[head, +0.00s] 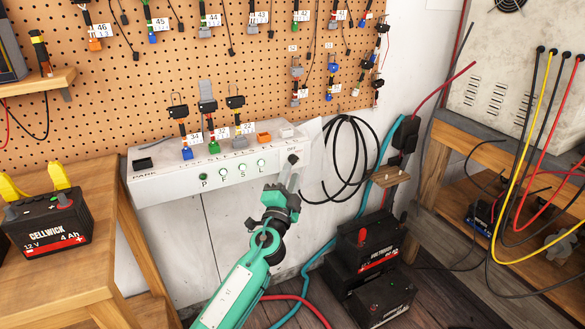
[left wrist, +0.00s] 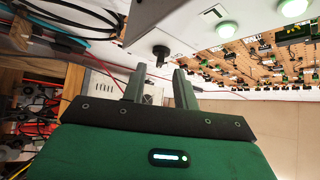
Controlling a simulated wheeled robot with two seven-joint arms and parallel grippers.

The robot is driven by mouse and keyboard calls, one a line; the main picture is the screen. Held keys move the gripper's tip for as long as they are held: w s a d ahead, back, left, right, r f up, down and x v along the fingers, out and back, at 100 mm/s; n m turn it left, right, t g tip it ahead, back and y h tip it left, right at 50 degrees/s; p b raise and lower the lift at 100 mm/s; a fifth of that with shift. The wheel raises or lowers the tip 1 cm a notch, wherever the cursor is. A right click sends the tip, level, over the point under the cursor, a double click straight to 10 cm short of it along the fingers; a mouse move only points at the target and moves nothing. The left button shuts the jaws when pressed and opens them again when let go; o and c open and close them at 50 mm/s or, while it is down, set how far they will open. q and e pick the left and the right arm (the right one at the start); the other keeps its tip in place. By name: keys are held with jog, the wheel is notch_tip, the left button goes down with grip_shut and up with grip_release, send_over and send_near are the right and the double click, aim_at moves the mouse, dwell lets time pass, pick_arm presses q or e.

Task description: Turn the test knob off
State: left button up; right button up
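The white test panel (head: 165,185) is a long box on the pegboard wall, with a row of green round lights (head: 226,171) on its front. The test knob (head: 293,159) is small and black, near the panel's right end. In the left wrist view the knob (left wrist: 160,53) sticks out from the white panel (left wrist: 185,25), just beyond and between the fingertips. My left gripper (head: 287,178) is in front of the panel's right end. In the left wrist view its two fingers (left wrist: 158,82) are apart with nothing visibly held between them. My right gripper is not in view.
Connectors stand on top of the panel, with an orange block (head: 264,138) near its right end. A coiled black cable (head: 345,160) hangs to the right. Black batteries (head: 365,255) are on the floor below. A wooden bench with a battery (head: 48,225) stands left.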

aim_at(294, 164)
pick_arm(q)
jog(key=shift+x, duration=1.6)
grip_shut()
